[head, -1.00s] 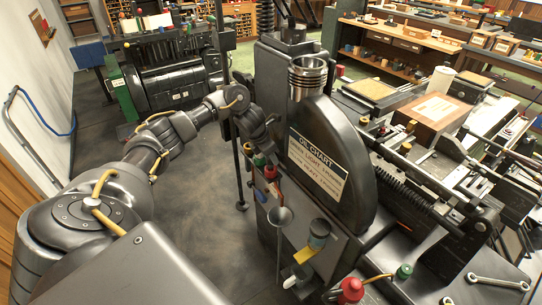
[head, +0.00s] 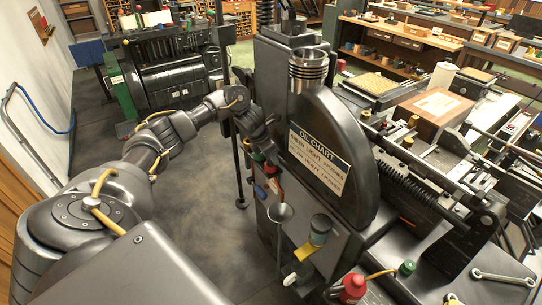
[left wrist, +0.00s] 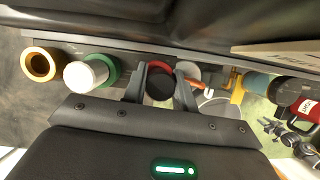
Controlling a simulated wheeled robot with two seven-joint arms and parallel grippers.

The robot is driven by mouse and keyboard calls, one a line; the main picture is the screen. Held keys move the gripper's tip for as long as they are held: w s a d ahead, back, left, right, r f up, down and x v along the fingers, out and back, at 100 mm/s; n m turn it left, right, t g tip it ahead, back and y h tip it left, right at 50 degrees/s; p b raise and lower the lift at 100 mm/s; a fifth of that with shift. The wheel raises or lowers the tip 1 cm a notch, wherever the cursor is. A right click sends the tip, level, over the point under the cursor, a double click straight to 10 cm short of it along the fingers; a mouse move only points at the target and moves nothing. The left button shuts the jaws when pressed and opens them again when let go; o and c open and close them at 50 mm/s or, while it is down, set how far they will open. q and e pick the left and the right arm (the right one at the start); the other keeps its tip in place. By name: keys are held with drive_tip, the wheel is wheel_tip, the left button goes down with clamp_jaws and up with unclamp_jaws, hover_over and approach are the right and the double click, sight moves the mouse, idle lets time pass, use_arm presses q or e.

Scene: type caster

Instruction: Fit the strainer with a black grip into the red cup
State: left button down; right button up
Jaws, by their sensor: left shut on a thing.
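My left gripper (left wrist: 160,92) is shut on the black grip (left wrist: 158,86) of the strainer, which shows as a dark round end between its fingers. The red cup (left wrist: 160,65) is directly beyond the grip; its red rim shows as an arc between the fingertips. The strainer's lower part is hidden, so I cannot tell whether it is inside the cup or just above it. In the head view my left gripper (head: 262,146) is at the machine's left side, above the red, green and blue items, and the grip is hard to make out. My right gripper is not in view.
Close beside it are a green cup (left wrist: 112,66) with a white piece, an orange ring-like cup (left wrist: 40,65) and a yellow bracket (left wrist: 238,90). A grey funnel (head: 280,212) hangs nearby. The dark machine (head: 335,190) rises right of my gripper; open floor lies left.

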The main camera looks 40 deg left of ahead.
use_arm(q)
drive_tip(key=c, duration=1)
unclamp_jaws()
drive_tip(key=shift+c, duration=0.2)
drive_tip(key=v, duration=1)
drive_tip(key=shift+s+r, duration=0.15)
drive_tip(key=shift+r, duration=0.2)
drive_tip(key=shift+a, duration=0.1)
